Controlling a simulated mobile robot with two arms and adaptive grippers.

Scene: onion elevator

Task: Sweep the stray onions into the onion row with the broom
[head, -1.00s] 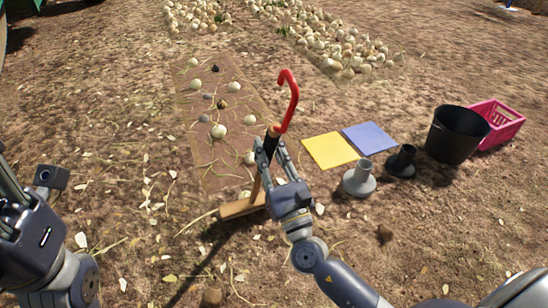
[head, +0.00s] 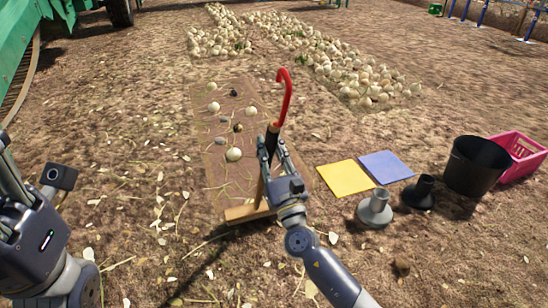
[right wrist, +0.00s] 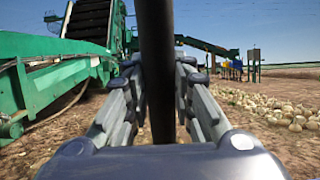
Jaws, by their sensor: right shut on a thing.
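My right gripper (head: 273,150) is shut on the dark handle of the broom (head: 251,211), which stands nearly upright with a red hook on top. In the right wrist view the dark handle (right wrist: 157,70) runs between the fingers. The broom's wooden head is at the near end of a brown strip of ground (head: 218,180). Pale stray onions lie on the strip beyond it: one onion (head: 234,154), another (head: 251,111) and a third (head: 213,106). The onion row (head: 365,85) is farther back. My left gripper (head: 12,185) is at the left edge, its fingertips unclear.
Small dark lumps (head: 237,127) lie among the onions. To the right are a yellow mat (head: 345,178), a blue mat (head: 387,166), a grey stand (head: 374,208), a black stand (head: 420,191), a black bucket (head: 475,165) and a pink crate (head: 522,155). Green machinery (head: 20,35) stands at back left.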

